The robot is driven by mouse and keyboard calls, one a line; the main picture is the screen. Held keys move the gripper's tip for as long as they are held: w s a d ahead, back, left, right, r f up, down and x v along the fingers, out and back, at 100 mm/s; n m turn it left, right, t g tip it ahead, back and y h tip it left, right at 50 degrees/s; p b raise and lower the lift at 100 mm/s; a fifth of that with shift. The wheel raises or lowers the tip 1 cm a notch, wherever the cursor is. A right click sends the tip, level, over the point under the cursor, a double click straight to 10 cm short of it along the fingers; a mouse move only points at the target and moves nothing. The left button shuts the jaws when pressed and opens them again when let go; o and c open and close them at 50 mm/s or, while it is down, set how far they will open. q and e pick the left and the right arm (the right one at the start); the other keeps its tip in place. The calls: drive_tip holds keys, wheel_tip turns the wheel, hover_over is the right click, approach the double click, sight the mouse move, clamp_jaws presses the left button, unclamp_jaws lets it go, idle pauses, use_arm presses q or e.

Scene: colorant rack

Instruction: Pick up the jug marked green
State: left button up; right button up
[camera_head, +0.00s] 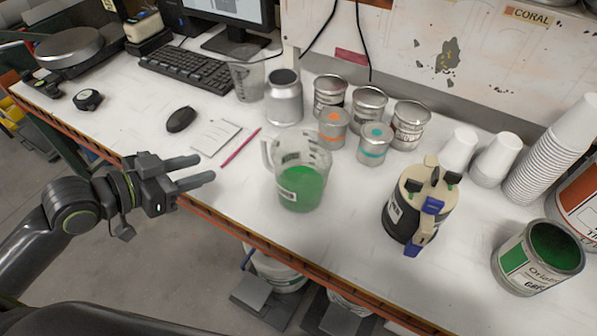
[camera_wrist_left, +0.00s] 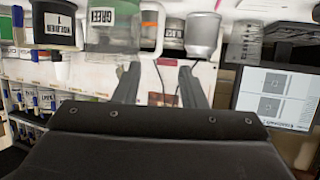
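The clear jug (camera_head: 300,182) stands on the white bench, with green liquid in its lower part and its handle on the left. Its label reads GREEN or similar in the left wrist view, where the jug (camera_wrist_left: 112,38) appears upside down at the top. My left gripper (camera_head: 203,169) is left of the jug, over the bench's front edge, with its fingers pointing right toward it. The fingers are apart and empty, and a clear gap separates them from the jug. In the left wrist view both fingers (camera_wrist_left: 158,82) show spread. My right gripper is not in view.
Several paint cans (camera_head: 333,127) stand behind the jug, with a grey metal bottle (camera_head: 284,98). A black can with a beige-blue top (camera_head: 405,212) stands to its right. A pink pencil (camera_head: 240,147) and a mouse (camera_head: 181,119) lie left. Bench in front of the jug is clear.

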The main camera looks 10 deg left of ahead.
use_arm(q)
drive_tip(key=w, duration=0.1)
drive_tip(key=p, duration=0.1)
hover_over(266, 164)
drive_tip(key=s+a, duration=0.3)
drive_tip(key=shift+f, duration=2.3)
drive_tip(key=p+x, duration=0.1)
drive_tip(key=x, duration=0.3)
drive_tip(key=shift+w+d+r+p, duration=0.1)
drive_tip(key=shift+w+d+p, duration=0.05)
drive_tip(key=shift+p, duration=0.15)
drive_tip(key=shift+w+d, duration=0.15)
drive_tip(key=shift+w, duration=0.05)
clamp_jaws()
